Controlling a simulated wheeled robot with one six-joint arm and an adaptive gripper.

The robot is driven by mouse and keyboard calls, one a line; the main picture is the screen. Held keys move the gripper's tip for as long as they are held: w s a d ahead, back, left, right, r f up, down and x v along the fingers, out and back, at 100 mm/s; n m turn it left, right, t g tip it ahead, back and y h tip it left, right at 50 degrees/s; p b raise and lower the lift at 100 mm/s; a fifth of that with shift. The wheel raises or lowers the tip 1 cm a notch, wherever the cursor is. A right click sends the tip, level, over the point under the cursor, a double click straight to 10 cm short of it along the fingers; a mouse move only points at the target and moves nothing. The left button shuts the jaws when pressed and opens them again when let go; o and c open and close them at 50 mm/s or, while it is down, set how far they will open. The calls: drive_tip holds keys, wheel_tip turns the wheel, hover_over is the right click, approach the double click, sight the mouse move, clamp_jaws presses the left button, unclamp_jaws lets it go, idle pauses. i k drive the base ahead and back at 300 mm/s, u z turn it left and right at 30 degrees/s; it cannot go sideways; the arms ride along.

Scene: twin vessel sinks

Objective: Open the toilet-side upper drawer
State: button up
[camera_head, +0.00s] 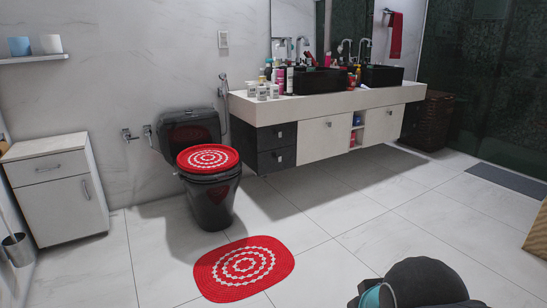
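The vanity (345,106) hangs on the wall right of the toilet. At its toilet end are two dark drawers, one above the other. The upper drawer (268,139) has a small light handle (279,134) and looks shut, flush with the front. The lower drawer (267,162) also looks shut, with a similar small handle. Dark rounded parts of my arm show at the bottom right, well in front of the vanity. My gripper's fingers are not in the picture.
The black toilet (208,193) with a red-and-white lid cover stands left of the drawers. A red mat (243,268) lies before it. A white cabinet (58,205) stands at far left. Bottles (274,90) crowd the counter's near end. Tiled floor before the drawers is clear.

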sight(271, 137)
drive_tip(key=z, duration=0.35)
drive_tip(key=i, duration=2.65)
drive_tip(key=u, duration=0.15)
